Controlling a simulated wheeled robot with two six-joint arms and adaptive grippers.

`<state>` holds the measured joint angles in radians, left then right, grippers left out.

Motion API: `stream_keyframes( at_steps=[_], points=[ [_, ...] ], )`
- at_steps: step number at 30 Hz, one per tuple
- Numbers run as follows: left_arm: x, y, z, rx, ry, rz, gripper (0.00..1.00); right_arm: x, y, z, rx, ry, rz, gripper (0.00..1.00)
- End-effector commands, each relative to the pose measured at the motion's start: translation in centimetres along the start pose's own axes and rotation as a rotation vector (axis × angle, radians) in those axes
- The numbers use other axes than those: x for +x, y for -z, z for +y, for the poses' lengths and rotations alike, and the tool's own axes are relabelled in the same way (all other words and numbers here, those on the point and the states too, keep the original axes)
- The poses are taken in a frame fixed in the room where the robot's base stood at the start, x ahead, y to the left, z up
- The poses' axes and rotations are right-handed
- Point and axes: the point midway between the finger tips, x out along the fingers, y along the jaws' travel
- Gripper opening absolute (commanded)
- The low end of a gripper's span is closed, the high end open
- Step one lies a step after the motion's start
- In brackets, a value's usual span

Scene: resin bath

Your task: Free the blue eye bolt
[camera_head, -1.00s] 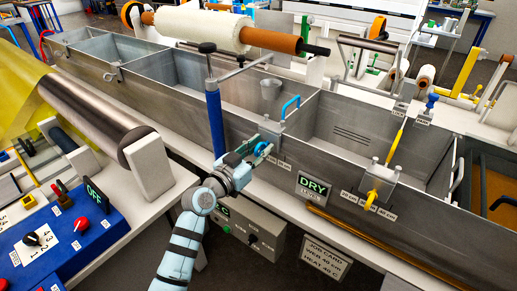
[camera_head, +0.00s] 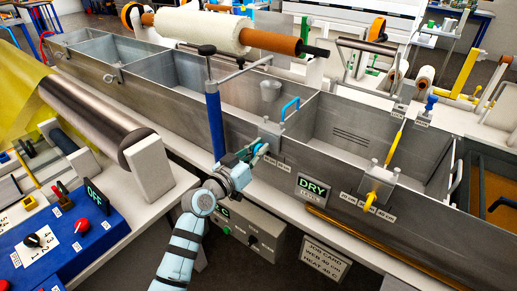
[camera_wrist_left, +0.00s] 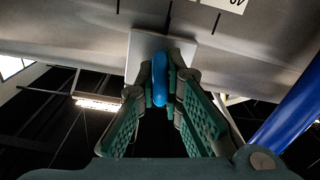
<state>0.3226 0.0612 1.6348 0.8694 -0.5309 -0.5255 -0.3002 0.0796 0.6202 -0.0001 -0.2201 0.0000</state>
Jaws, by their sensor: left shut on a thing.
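The blue eye bolt (camera_wrist_left: 160,82) shows nearly edge-on in the left wrist view, in front of a pale plate (camera_wrist_left: 188,45) on the tank's underside-lit wall. My left gripper (camera_wrist_left: 168,92) has its green-padded fingers on either side of the bolt's ring and is shut on it. In the head view the left gripper (camera_head: 254,156) is at the front wall of the tank, below the blue handle (camera_head: 290,106). Its fingers hide most of the bolt there. I cannot tell how deep the bolt sits. My right gripper is not in view.
A blue post (camera_head: 215,122) stands close left of the gripper. A DRY sign (camera_head: 311,188) and a yellow-handled fitting (camera_head: 375,188) are to the right on the tank wall. A grey control box (camera_head: 250,230) is below. A roller (camera_head: 95,115) lies at left.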

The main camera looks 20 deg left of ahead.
Motion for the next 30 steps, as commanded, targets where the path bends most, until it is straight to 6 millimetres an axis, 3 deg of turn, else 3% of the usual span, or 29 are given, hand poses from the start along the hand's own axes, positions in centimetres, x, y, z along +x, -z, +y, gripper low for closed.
stream_keyframes(
  at_steps=[18,30],
  points=[
    [0.0,-0.1,-0.2,-0.524,0.002,-0.002,0.00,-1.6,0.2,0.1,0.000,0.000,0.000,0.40],
    [0.0,-0.2,-0.3,-0.681,0.001,-0.002,0.00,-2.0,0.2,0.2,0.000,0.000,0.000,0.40]
  ],
)
